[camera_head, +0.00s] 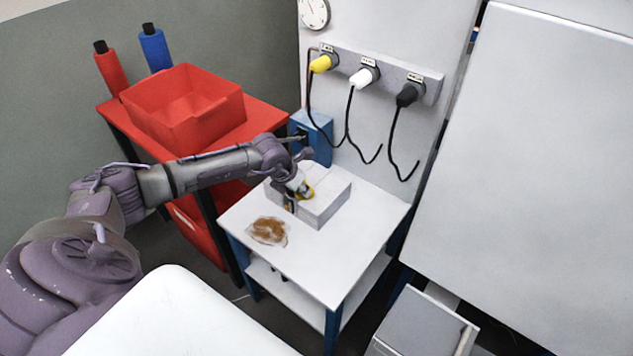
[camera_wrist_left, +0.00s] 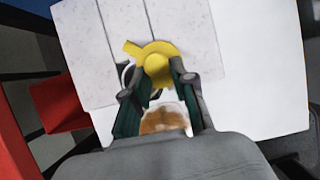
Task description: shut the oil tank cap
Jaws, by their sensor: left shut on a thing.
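The oil tank (camera_head: 325,208) is a pale grey box on a small white table. Its yellow cap (camera_head: 308,193) is on top and also shows in the left wrist view (camera_wrist_left: 155,66), with a tab sticking out to the upper left. My left gripper (camera_head: 291,204) reaches down over the tank's top. In the left wrist view its two dark fingers (camera_wrist_left: 156,88) stand on either side of the yellow cap's near part, shut on it. Whether the cap is fully seated I cannot tell. My right gripper is in neither view.
The white table (camera_head: 325,263) has a brown oil stain (camera_head: 269,231) in front of the tank. A red bin (camera_head: 185,108) stands on a red cart at left. Yellow, white and black plugs (camera_head: 365,76) with hanging cables are on the panel behind. The table's right side is clear.

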